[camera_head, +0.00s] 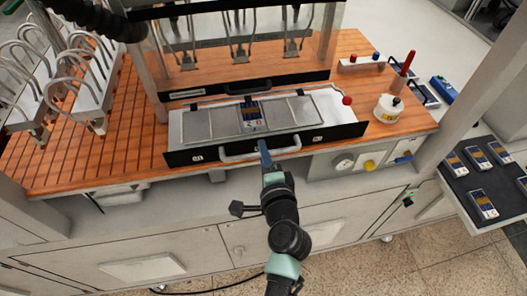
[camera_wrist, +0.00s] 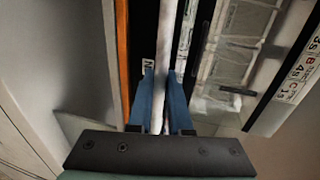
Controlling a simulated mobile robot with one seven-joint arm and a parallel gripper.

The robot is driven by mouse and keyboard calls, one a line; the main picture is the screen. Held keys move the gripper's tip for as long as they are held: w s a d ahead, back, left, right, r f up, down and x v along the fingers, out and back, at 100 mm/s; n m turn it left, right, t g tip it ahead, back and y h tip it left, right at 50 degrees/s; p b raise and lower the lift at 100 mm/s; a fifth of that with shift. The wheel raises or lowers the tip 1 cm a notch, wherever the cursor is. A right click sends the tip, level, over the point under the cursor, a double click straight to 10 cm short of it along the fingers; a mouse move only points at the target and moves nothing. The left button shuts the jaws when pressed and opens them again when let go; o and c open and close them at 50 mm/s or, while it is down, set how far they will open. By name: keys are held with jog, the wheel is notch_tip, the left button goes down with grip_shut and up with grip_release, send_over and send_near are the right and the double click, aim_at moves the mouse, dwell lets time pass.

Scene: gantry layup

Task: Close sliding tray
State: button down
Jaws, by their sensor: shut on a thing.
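The sliding tray (camera_head: 190,125) is pulled out toward me at the front of the wooden bench, below the black gantry frame. It has a black front panel (camera_head: 340,133) with a pale bar handle (camera_head: 232,157). A phone-like device (camera_head: 251,114) lies in the middle of the tray. My gripper (camera_head: 264,146) is at the middle of the handle, with its blue fingers closed on it. In the wrist view, the fingers (camera_wrist: 164,80) stand on both sides of the pale handle bar (camera_wrist: 165,45). The fingertips partly hide the handle.
A dark tray of several devices (camera_head: 460,190) stands at the far right. Racks with hoops (camera_head: 85,85) stand at the left. White cabinets lie below the bench.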

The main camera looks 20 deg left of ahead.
aim_at(261, 138)
jog(key=shift+w, duration=0.1)
jog(key=r+b+x, duration=0.1)
jog(key=x, duration=0.4)
jog(key=r+b+x, duration=0.1)
jog(key=b+x, duration=0.1)
jog(key=x, duration=0.3)
jog(key=r+b+x, duration=0.1)
jog(key=x, duration=0.4)
jog(key=shift+w+a+b, duration=0.2)
jog(key=shift+b, duration=0.2)
jog(key=shift+r, duration=0.2)
jog(key=c, duration=0.8)
grip_release()
jog(key=shift+c, duration=0.2)
jog(key=shift+s+d, duration=0.3)
jog(key=shift+s, duration=0.15)
jog(key=b+v, duration=0.1)
jog(key=v, duration=1)
jog(key=shift+s+d+b, duration=0.25)
jog(key=shift+s+b, duration=0.05)
jog(key=shift+b, duration=0.05)
